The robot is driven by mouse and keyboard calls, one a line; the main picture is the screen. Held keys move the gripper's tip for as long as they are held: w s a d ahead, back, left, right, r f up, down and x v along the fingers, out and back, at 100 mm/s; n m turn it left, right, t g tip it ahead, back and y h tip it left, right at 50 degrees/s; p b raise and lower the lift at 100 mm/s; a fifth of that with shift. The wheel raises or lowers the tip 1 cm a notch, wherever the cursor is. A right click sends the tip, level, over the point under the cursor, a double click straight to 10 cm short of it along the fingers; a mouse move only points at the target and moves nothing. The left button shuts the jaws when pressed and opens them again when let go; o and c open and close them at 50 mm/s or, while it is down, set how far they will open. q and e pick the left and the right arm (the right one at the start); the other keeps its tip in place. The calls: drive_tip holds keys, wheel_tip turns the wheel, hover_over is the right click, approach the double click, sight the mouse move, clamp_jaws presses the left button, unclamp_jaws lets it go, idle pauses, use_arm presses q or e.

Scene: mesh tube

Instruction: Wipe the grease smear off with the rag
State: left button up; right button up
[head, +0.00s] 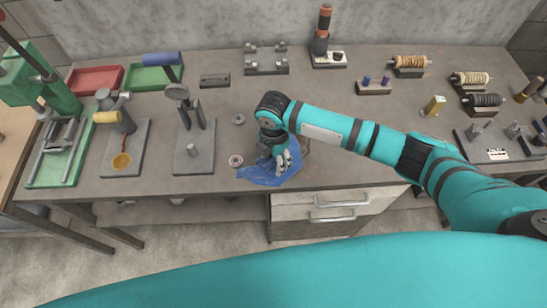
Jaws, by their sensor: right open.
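A blue rag (262,176) lies spread and crumpled on the workbench near its front edge. My right gripper (280,168) points down over the right part of the rag and is open. Its fingers cover some of the cloth, and I cannot tell whether the fingertips touch it. My left gripper is not in view.
A small round part (235,160) sits at the rag's left edge, and a nut-like ring (238,119) lies behind it. A grey stand (195,148) is to the left. The bench front between the rag and the right-hand fixtures is fairly clear.

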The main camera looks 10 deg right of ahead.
drive_tip(key=o, duration=0.4)
drive_tip(key=shift+f, duration=0.1)
drive_tip(key=shift+f+b, duration=0.7)
drive_tip(key=shift+f, duration=0.5)
drive_tip(key=shift+s+r, duration=0.1)
drive_tip(key=c, duration=0.5)
drive_tip(key=shift+s+d, duration=0.1)
clamp_jaws()
